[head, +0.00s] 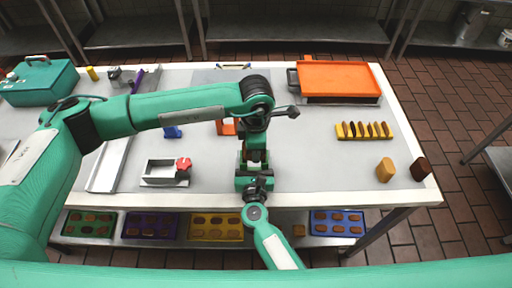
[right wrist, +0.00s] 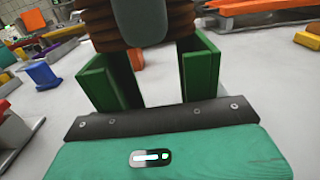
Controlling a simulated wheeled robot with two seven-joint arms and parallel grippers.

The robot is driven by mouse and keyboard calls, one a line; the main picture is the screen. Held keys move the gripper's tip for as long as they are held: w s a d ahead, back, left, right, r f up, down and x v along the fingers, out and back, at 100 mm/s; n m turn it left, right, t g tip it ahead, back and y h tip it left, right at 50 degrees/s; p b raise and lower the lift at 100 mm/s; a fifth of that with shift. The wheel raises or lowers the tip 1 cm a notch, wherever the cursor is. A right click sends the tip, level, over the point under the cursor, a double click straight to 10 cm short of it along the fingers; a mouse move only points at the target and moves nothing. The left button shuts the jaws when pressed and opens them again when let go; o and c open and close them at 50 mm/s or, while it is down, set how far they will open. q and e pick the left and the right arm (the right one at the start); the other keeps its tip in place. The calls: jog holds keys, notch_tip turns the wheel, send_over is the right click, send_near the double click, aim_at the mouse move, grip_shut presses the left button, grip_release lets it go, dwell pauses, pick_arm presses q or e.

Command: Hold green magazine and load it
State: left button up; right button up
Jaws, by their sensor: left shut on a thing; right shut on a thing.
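The green magazine (right wrist: 201,75) stands upright in the right wrist view, with tall walls to left and right and a gap between them. My right gripper (head: 256,188) is shut on it; its fingers are largely hidden. A brown ribbed stack (right wrist: 112,33) is at the top of the magazine, between and above its walls. My left gripper (head: 255,157) is shut on this stack from above, directly over my right gripper in the head view. How deep the stack sits in the magazine cannot be told.
A grey fixture with a red knob (head: 183,164) stands left of the grippers. An orange tray (head: 338,78) is at the back right.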

pick_arm(q)
jog(key=shift+f, duration=1.85)
dwell(0.3)
jog(key=o, duration=1.1)
jog(key=shift+o, duration=0.2)
notch_tip(320, 180, up, 12)
pick_arm(e)
jog(key=o, duration=1.1)
jog(key=shift+o, duration=0.2)
